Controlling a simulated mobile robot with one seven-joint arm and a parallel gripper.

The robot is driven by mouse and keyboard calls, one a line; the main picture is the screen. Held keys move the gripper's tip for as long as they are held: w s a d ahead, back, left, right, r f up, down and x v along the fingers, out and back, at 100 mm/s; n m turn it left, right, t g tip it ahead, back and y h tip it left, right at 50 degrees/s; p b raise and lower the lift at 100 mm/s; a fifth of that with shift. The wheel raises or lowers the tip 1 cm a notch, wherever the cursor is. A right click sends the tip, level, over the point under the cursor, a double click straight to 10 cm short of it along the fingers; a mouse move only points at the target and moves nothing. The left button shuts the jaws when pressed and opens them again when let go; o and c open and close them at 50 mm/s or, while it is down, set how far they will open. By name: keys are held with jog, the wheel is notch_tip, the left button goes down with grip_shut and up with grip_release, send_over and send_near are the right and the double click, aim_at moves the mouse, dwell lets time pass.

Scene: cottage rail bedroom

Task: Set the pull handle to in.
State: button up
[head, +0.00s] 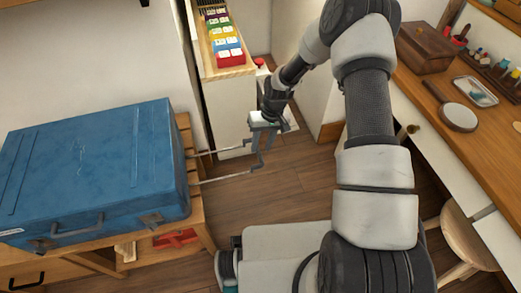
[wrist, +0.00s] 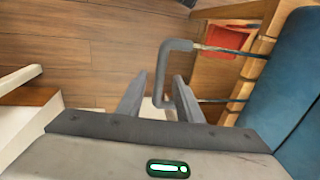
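The pull handle (head: 257,166) is a grey U-shaped grip on two thin metal rods. The rods stick out of the right end of the blue suitcase (head: 85,165), so the handle stands drawn out. My gripper (head: 262,142) is at the grip, on the side away from the suitcase. In the wrist view, the pull handle (wrist: 162,75) lies between and partly beyond the two spread fingers of my gripper (wrist: 158,95). A gap shows by the left finger; contact at the right finger cannot be told. The suitcase (wrist: 298,95) fills the right edge there.
The suitcase lies on a wooden bench (head: 197,215) with a red item (head: 175,239) below. A narrow white cabinet (head: 228,115) with coloured boxes stands behind my gripper. A desk (head: 480,125) and round stool (head: 462,235) are at the right. Wooden floor (head: 285,205) is clear between.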

jog(key=shift+a+f, duration=0.25)
jog(key=shift+f, duration=0.8)
